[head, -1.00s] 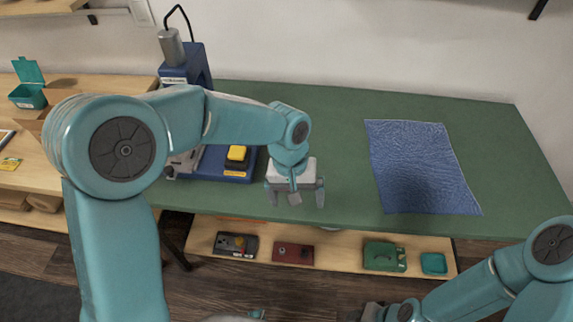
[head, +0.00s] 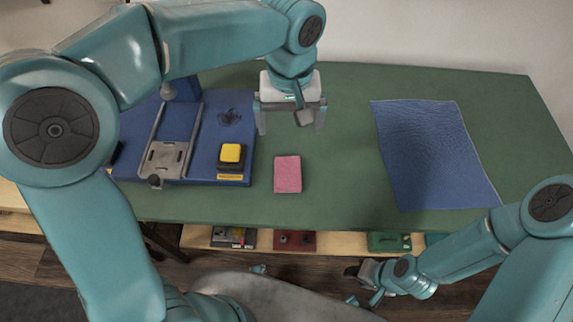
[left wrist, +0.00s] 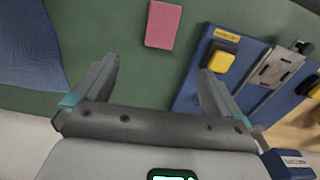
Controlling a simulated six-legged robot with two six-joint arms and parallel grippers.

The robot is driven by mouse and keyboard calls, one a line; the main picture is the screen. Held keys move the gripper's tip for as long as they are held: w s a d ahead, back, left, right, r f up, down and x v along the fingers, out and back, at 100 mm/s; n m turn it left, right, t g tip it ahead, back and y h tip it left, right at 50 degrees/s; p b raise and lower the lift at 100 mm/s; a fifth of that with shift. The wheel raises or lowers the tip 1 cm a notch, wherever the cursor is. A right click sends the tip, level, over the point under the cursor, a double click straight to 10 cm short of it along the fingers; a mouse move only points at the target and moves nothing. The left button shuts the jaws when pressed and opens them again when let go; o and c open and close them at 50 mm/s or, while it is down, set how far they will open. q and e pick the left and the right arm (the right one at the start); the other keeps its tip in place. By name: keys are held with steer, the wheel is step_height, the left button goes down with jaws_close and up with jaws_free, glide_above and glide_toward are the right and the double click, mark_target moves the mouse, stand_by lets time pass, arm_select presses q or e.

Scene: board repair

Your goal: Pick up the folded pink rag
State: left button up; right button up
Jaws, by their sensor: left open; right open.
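The folded pink rag (head: 288,174) lies flat on the green table, just right of the blue press base in the head view. It also shows in the left wrist view (left wrist: 163,24), beyond the fingertips and roughly between their lines. My left gripper (head: 291,130) is open and empty, above the table and behind the rag, apart from it. Its two fingers show in the left wrist view (left wrist: 158,72). My right gripper (head: 362,285) is low at the front of the head view, in front of the table and away from the rag; its fingers are small and partly unclear.
The blue press base (head: 206,130) with a yellow button (head: 231,154) stands close left of the rag. A blue textured mat (head: 432,155) lies to the right. The green table (head: 340,190) is clear between rag and mat. A wooden shelf below holds several small items.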

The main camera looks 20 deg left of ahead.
arm_select(q)
steer(key=b, duration=0.2)
glide_above(288, 171)
step_height(288, 171, down, 10)
steer(key=shift+w+f, duration=0.1)
steer(key=shift+w, duration=0.05)
step_height(288, 171, down, 6)
steer(key=shift+s, duration=0.2)
steer(key=c, duration=1.1)
